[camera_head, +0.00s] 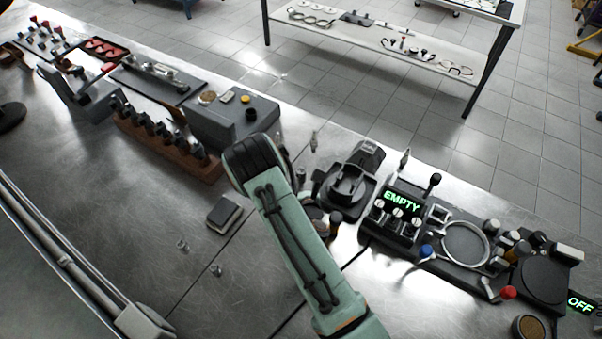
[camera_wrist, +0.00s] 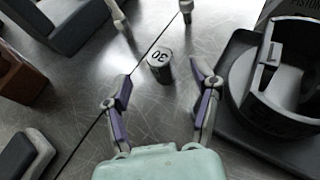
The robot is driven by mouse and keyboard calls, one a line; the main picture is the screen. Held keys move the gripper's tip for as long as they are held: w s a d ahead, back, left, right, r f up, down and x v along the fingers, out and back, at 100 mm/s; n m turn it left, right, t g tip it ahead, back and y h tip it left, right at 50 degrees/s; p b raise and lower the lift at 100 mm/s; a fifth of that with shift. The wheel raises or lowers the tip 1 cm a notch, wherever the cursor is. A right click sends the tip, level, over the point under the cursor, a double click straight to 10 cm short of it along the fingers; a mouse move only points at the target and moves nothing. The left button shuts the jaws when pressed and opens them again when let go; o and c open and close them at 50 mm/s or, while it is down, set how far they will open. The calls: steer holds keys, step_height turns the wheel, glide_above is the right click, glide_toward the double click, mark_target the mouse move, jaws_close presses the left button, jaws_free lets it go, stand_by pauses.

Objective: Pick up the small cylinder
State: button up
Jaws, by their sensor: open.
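A small grey cylinder (camera_wrist: 160,66) stands upright on the metal table in the wrist view, with a dark marking that looks like "30" on its pale top. My gripper (camera_wrist: 168,88) is open, with one finger on either side and just short of the cylinder in the picture. Nothing is between the pads. I cannot tell the height of the fingertips above the table. In the head view my arm hides the gripper and most likely this cylinder. Two other small metal cylinders, one left (camera_head: 183,245) and one right (camera_head: 215,270), stand on the table left of my arm.
A black holder (camera_wrist: 285,85) stands close on the right in the wrist view. A dark block (camera_wrist: 22,155) lies at lower left. Two slim upright parts (camera_wrist: 118,14) (camera_wrist: 186,9) stand beyond the cylinder. A wooden rack (camera_head: 170,145) is farther left in the head view.

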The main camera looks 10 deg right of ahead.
mark_target(301, 171)
steer(key=shift+x, duration=2.45)
jaws_close()
